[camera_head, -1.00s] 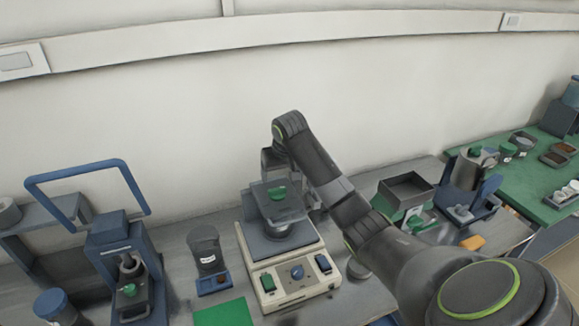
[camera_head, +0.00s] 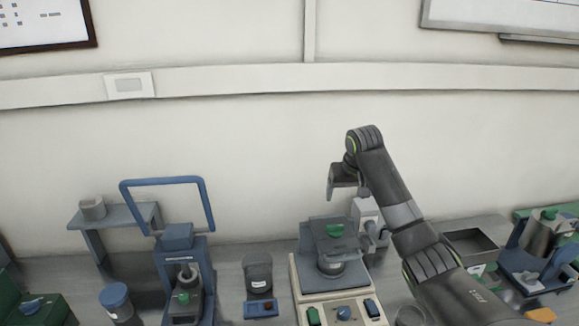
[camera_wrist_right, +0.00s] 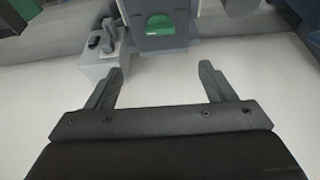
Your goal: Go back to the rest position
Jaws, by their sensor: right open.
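My right arm comes in from the lower right in the head view and bends down at its raised wrist. My right gripper (camera_head: 346,190) hangs in the air above and behind the cream device with the grey top (camera_head: 330,262). In the right wrist view my right gripper (camera_wrist_right: 162,85) has its two fingers spread wide with nothing between them. A grey box with a green knob (camera_wrist_right: 158,25) shows beyond the fingertips, apart from them. My left gripper is not in view.
A blue press-like stand (camera_head: 180,265) with a raised blue handle stands left of the device. A dark jar (camera_head: 258,270) is between them. An open grey box (camera_head: 470,243) and a metal vessel (camera_head: 545,232) are at the right.

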